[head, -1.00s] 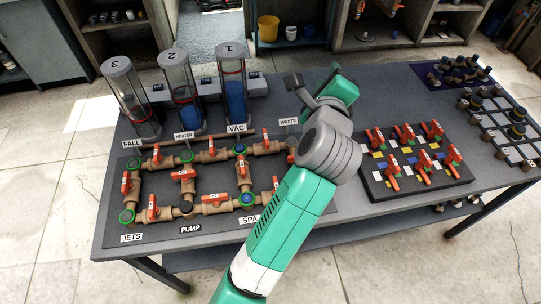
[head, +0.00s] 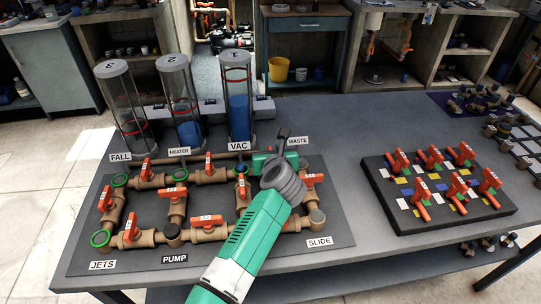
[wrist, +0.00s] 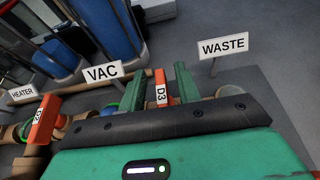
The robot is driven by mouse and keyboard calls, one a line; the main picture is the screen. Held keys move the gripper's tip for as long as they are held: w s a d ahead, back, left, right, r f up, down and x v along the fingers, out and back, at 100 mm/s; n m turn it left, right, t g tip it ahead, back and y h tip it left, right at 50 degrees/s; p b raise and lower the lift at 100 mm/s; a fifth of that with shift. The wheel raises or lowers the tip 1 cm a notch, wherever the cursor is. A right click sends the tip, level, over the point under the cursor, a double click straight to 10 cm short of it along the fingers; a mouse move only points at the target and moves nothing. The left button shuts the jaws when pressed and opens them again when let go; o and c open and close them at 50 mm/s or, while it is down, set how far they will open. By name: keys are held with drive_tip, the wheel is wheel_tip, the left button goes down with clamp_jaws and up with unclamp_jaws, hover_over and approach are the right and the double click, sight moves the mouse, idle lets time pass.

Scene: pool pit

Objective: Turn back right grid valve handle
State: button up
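The pipe grid with orange valve handles lies on a dark board (head: 80,240) at the left of the table. The back right handle, an orange one marked D3 (wrist: 161,88), shows in the wrist view between my gripper's two green fingers. My gripper (wrist: 159,70) is open, with a finger on each side of the handle; I see gaps beside it and cannot tell any contact. In the head view my green gripper (head: 262,163) is low over the grid's back right, beside the VAC sign (head: 239,146), and hides that handle.
Clear cylinders (head: 238,95) stand behind the grid. The WASTE sign (wrist: 223,47) stands close on the right. Other orange handles, such as the right-side one (head: 312,180), are near my wrist. A board of orange handles (head: 410,222) lies further right.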

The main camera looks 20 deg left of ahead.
drive_tip(key=shift+w+a, duration=0.2)
drive_tip(key=shift+w, duration=0.2)
drive_tip(key=shift+f, duration=0.1)
clamp_jaws()
